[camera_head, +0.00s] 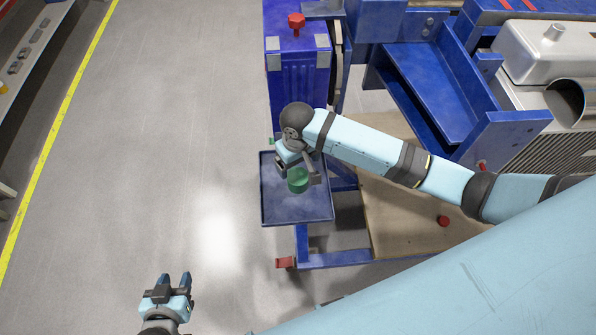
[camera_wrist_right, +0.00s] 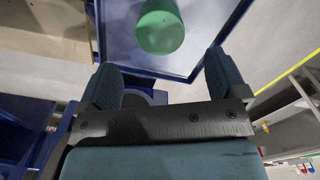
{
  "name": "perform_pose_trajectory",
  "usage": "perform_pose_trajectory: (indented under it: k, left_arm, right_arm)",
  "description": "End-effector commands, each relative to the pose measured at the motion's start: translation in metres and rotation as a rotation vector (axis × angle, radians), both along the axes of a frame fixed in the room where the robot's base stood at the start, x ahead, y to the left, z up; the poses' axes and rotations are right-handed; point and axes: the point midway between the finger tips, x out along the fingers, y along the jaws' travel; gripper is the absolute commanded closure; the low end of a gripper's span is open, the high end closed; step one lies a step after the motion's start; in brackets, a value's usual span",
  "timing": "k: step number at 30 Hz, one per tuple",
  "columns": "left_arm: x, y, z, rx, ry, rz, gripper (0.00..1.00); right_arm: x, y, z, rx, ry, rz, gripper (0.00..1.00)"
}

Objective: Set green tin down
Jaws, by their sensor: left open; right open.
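The green tin (camera_head: 298,181) is at the blue tray (camera_head: 285,217), over its middle right part in the head view. In the right wrist view the tin (camera_wrist_right: 160,30) shows against the tray floor, beyond the fingertips. My right gripper (camera_head: 297,168) is open, with its fingers on either side of the tin's line and a visible gap to it in the right wrist view (camera_wrist_right: 160,75). Whether the tin rests fully on the tray is hard to tell. My left gripper (camera_head: 172,279) is open and empty over bare floor at the lower left.
A blue ribbed box (camera_head: 298,85) with a red knob (camera_head: 297,22) stands behind the tray. A blue frame with a wooden board (camera_head: 400,225) and a red knob (camera_head: 443,221) lies to the right. A grey machine (camera_head: 545,60) is at upper right. The floor (camera_head: 150,150) at left is clear.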

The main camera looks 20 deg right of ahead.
Motion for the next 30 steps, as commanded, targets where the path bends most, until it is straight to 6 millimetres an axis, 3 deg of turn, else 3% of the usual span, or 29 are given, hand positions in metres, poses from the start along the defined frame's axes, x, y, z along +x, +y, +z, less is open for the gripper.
perform_pose_trajectory:
  k: [4,8,14,19,25,30]
  left_arm:
    - [0.000,0.000,-0.001,0.000,0.000,0.000,0.57]
    - [0.000,0.000,-0.001,0.000,0.001,-0.001,0.57]
    - [0.000,-0.001,-0.001,0.000,0.001,-0.001,0.57]
    - [0.000,-0.001,-0.001,0.000,0.001,-0.001,0.57]
    - [-0.001,-0.001,-0.001,-0.001,0.001,-0.002,0.57]
    - [0.000,-0.001,-0.001,0.000,0.001,-0.001,0.57]
  right_arm:
    - [0.000,0.000,0.021,0.001,0.000,0.001,0.09]
    - [-0.002,0.002,0.026,0.011,-0.003,0.003,0.09]
    - [-0.026,0.029,-0.004,0.176,-0.111,0.033,0.09]
    - [-0.054,0.047,-0.031,0.341,-0.317,0.043,0.09]
    - [-0.086,0.039,-0.047,0.403,-0.544,0.033,0.09]
    - [-0.127,0.009,-0.054,0.359,-0.765,0.030,0.09]
